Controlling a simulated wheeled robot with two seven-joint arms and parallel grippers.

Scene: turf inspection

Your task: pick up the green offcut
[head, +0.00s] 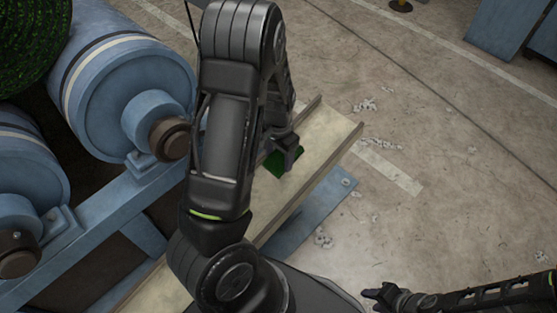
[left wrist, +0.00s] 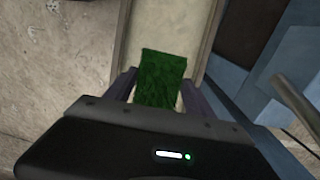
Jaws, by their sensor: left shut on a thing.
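The green offcut (head: 282,160) is a small flat piece of turf at the long pale tray, partly hidden behind my left gripper (head: 287,148) in the head view. In the left wrist view the offcut (left wrist: 162,78) sits between the two fingers of my left gripper (left wrist: 160,88), which is shut on it. The pale tray (left wrist: 178,27) lies behind it; I cannot tell whether the offcut touches the tray. My right gripper (head: 374,294) is at the bottom right of the head view, away from the offcut; its jaw opening is too small to tell.
Blue rollers (head: 125,85) on a blue frame (head: 105,222) stand left of the tray (head: 325,150). A dark green turf roll (head: 30,40) is at the top left. White scraps (head: 365,105) lie on the concrete floor, which is mostly clear to the right.

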